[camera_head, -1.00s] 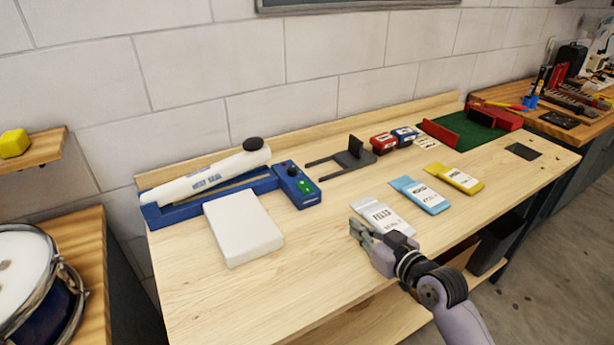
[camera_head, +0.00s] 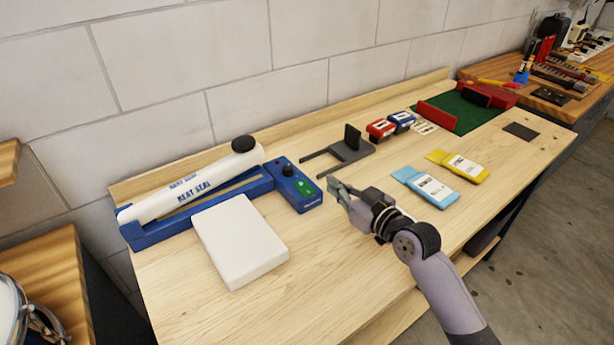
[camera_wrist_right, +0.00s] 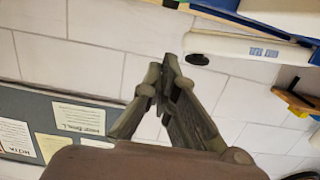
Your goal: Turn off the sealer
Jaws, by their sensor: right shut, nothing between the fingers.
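The heat sealer has a blue base (camera_head: 150,236) and a long white arm (camera_head: 190,184) that is raised at a slant, with a black knob at its right end. Its blue control box (camera_head: 297,188) carries a black dial (camera_head: 288,170) and a green switch (camera_head: 304,186). My right gripper (camera_head: 332,184) is shut and empty, just right of the control box and apart from it. In the right wrist view the shut fingertips (camera_wrist_right: 168,65) show near the white arm (camera_wrist_right: 235,45); the switch is not visible there. My left gripper is not in view.
A white block (camera_head: 240,240) lies in front of the sealer. A dark forked stand (camera_head: 348,148) is behind my gripper. Blue (camera_head: 425,187) and yellow (camera_head: 460,165) packets lie to the right. The bench front is clear.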

